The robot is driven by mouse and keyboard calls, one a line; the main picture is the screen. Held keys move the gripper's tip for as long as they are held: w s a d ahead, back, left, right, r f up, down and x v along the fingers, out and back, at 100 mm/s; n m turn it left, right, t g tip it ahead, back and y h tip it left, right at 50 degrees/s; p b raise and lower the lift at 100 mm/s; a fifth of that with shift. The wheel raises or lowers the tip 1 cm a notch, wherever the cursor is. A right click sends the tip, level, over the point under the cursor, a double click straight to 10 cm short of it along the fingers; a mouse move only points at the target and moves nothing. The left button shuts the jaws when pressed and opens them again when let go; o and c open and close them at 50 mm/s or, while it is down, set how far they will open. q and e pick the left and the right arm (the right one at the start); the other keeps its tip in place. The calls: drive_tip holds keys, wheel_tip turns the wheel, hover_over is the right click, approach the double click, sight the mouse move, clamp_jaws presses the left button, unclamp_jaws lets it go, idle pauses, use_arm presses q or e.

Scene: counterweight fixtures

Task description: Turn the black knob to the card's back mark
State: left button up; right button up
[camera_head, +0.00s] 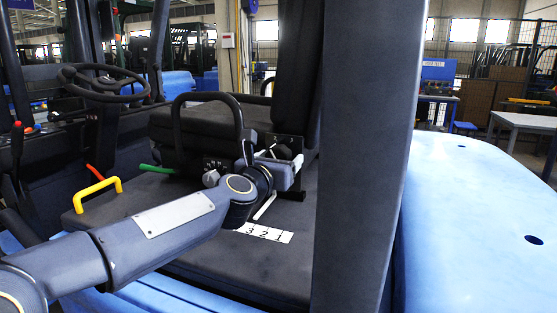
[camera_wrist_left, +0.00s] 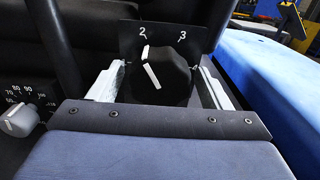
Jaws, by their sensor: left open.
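The black knob (camera_wrist_left: 170,75) shows in the wrist view in front of a dark plate (camera_wrist_left: 130,40) marked 2 and 3. Its white pointer leans up and slightly left, close to the mark 2. My left gripper (camera_wrist_left: 162,82) is open, with one pale finger on each side of the knob; I cannot tell whether they touch it. In the head view my left gripper (camera_head: 279,160) is at the knob (camera_head: 284,149), partly covering it. A white card (camera_head: 265,232) with 3, 2 and 1 lies on the dark seat. My right gripper is not in view.
A grey dial (camera_wrist_left: 20,120) with a number scale stands left of the gripper. A black hoop (camera_head: 207,97) rises left of the knob, and a thick dark post (camera_head: 370,150) stands to its right. A yellow handle (camera_head: 97,192) sits at the seat's left.

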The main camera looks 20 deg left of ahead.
use_arm(q)
drive_tip(key=c, duration=0.9)
drive_tip(key=shift+c, duration=0.2)
